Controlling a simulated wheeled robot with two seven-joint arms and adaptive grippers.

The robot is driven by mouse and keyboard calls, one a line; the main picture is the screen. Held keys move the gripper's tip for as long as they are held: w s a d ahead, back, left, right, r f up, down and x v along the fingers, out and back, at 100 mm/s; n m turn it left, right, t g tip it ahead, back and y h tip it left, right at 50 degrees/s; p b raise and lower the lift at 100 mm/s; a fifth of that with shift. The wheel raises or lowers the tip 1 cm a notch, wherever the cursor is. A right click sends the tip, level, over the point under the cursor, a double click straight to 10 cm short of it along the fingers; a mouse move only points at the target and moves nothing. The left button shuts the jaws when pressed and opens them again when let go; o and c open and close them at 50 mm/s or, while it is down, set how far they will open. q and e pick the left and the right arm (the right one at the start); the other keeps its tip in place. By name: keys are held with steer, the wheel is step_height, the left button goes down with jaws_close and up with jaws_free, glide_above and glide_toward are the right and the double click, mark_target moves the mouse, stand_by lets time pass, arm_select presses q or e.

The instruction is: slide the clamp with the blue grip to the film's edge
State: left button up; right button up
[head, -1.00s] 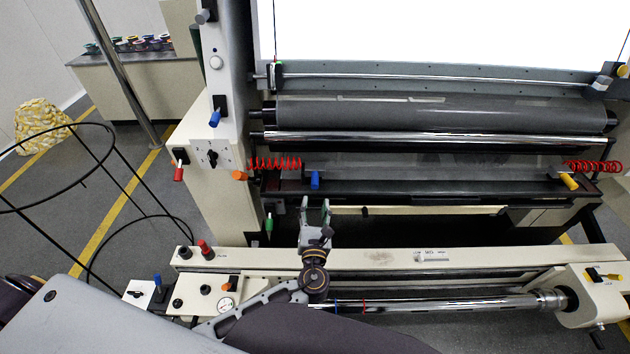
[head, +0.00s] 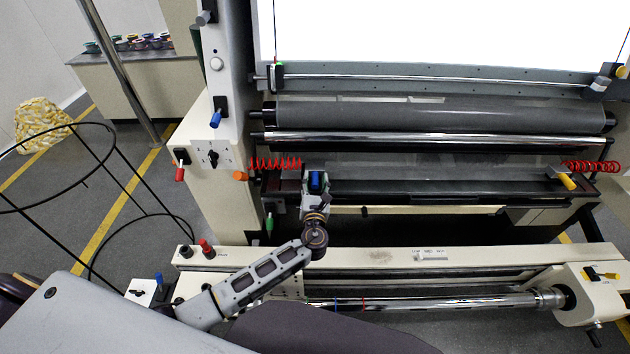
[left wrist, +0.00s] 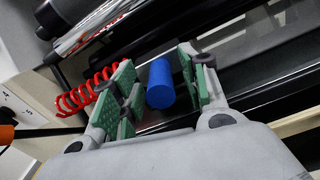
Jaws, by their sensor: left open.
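The clamp with the blue grip (head: 317,181) sits on the dark rail below the rollers, at the left part of the machine. In the left wrist view its blue grip (left wrist: 160,84) stands between the green finger pads. My left gripper (head: 316,178) is open around the blue grip; a gap shows at the right pad, and contact at the left pad cannot be told. In the left wrist view the gripper (left wrist: 158,92) shows both fingers apart. The film (head: 420,165) lies on the dark bed right of the clamp; its edge is hard to make out. My right gripper is out of view.
A red coil (head: 275,163) lies left of the clamp, another (head: 592,167) at the far right. A yellow-grip clamp (head: 567,181) sits at the rail's right end. A chrome roller (head: 430,139) runs above. The rail between the clamps looks clear.

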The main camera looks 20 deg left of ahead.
arm_select(q)
steer(key=shift+w+a, duration=0.1)
steer(key=shift+w, duration=0.25)
jaws_close()
